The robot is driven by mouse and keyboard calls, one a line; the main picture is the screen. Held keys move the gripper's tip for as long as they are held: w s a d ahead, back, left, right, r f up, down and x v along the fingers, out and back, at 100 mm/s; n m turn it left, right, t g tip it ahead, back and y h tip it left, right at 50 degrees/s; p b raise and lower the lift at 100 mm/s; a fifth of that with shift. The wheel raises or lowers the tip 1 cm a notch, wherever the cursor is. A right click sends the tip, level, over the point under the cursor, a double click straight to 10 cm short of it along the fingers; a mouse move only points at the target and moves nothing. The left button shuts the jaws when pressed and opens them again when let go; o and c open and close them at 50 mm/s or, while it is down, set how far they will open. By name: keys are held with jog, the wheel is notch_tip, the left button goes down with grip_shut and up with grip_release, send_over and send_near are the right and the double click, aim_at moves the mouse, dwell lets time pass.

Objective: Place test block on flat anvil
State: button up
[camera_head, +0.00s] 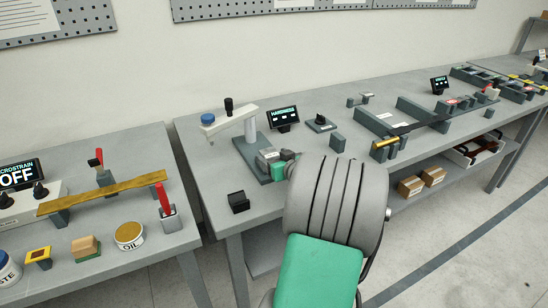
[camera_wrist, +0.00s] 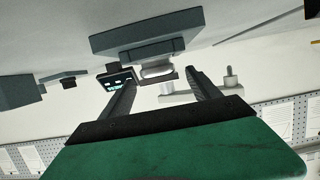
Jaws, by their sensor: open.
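The hardness tester stands on the middle bench, with a grey base (camera_head: 250,160), an upright column and a pale top arm (camera_head: 228,121). In the wrist view its dark base (camera_wrist: 150,35) is at the top, as the picture is upside down. A pale round piece (camera_wrist: 157,71) shows at the base between my fingertips. It looks like the test block on or at the flat anvil, but I cannot tell the two apart. My gripper (camera_wrist: 162,79) is open, with one finger on either side of this piece; contact is unclear. In the head view my arm hides part of this spot.
A black block (camera_head: 238,202) sits at the bench's front left corner. A HARDNESS display (camera_head: 283,115) stands behind the tester, with a dark knob box (camera_head: 320,124) to its right. A grey frame (camera_head: 415,120) lies farther right. A gap separates the left bench (camera_head: 130,190).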

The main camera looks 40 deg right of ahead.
jog(key=shift+r, duration=0.15)
jog(key=v, duration=1.2)
jog(key=shift+b, duration=0.45)
